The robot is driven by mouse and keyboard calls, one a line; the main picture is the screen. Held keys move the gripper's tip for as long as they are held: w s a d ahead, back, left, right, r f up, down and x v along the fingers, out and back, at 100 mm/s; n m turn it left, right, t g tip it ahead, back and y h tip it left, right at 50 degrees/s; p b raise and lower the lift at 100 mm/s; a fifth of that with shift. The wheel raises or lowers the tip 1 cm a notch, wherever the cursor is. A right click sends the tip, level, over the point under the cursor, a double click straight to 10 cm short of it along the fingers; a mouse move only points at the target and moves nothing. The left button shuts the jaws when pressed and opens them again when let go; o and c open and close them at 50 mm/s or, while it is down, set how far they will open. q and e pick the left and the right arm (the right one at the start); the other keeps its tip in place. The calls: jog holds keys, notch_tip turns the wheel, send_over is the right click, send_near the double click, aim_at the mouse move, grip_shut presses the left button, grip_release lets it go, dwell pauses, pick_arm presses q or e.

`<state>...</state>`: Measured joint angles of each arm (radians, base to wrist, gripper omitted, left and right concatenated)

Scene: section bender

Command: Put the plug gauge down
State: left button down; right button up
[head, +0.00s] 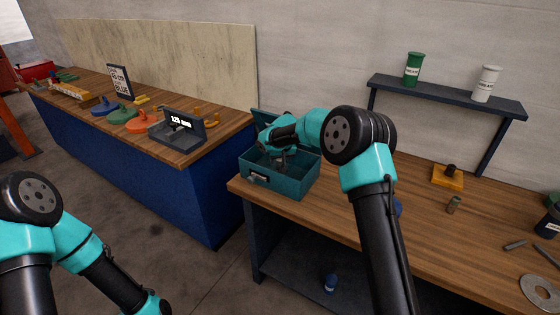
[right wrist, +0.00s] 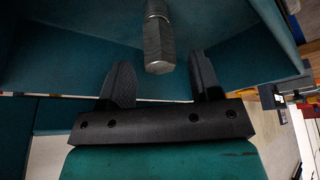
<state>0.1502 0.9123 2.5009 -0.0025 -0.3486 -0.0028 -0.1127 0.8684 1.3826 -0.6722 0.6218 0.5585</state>
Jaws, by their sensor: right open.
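The plug gauge (right wrist: 158,42) is a grey metal piece with a knurled grip, seen in the right wrist view inside the teal box (head: 292,184). My right gripper (head: 281,158) reaches down into that box. In the right wrist view its two black fingers (right wrist: 160,70) stand apart, one on each side of the gauge's near end, with a gap on both sides. The gauge's far end runs out of that view, and I cannot make the gauge out in the head view. My left arm shows at the lower left, but its gripper is out of frame.
The teal box stands at the left end of the wooden bench (head: 405,232), its lid raised behind. A yellow block (head: 447,177) and a small cylinder (head: 453,205) stand further right. A wall shelf (head: 445,97) holds two canisters. A blue bench (head: 150,165) stands left, across a floor gap.

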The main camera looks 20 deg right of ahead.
jog(key=v, duration=1)
jog(key=shift+r, duration=0.3)
